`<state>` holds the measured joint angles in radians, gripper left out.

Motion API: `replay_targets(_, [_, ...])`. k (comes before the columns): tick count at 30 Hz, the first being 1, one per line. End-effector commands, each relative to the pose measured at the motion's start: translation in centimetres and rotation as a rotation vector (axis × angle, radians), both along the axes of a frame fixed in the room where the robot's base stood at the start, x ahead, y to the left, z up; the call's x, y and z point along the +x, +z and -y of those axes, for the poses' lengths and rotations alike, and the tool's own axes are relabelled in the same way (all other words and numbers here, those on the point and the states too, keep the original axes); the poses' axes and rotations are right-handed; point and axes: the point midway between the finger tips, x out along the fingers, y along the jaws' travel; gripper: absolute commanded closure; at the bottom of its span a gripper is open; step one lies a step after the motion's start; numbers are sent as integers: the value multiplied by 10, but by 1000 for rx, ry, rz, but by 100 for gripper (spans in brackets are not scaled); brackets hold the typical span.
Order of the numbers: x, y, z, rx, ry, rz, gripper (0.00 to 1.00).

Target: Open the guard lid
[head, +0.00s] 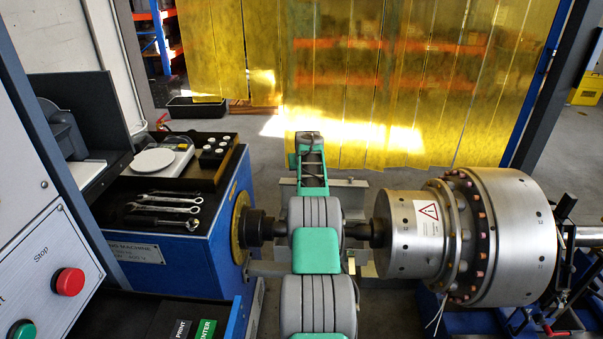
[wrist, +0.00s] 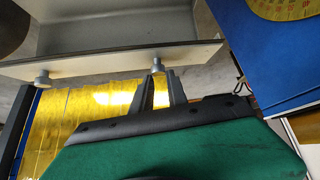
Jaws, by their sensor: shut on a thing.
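The guard lid (wrist: 105,62) shows in the wrist view as a pale panel edge across the top, slightly tilted. Two short round grey posts stand out from it: a left post (wrist: 43,79) and a right post (wrist: 157,66). My gripper (wrist: 158,78) has its dark fingers at the right post and is shut on it, seemingly part of the lid's handle. In the head view my grey and green arm reaches forward over the machine and hides the fingers. Pale grey metal plates (head: 354,190) show behind the arm; I cannot tell which belong to the lid.
A large steel rotor (head: 500,235) with a warning label lies right of my arm. A blue machine block (head: 190,255) stands left, with wrenches (head: 165,205) and a scale (head: 155,160) on top. A control panel (head: 40,270) is near left. Yellow strip curtains (head: 380,80) hang behind.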

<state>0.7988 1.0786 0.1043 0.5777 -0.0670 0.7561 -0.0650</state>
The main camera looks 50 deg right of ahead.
Motion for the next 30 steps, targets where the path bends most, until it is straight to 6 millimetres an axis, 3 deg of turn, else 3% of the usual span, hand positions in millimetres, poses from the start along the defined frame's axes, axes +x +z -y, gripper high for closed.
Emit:
replay_targets(4, [1,4,3,-9,-3,9,100])
replay_targets(5, [0,4,3,-9,-3,9,79])
replay_targets(12, [1,1,0,-4,0,3,59])
replay_targets(22, [0,3,-2,-1,1,0,59])
replay_targets(30, [-18,36,-17,-3,1,3,59])
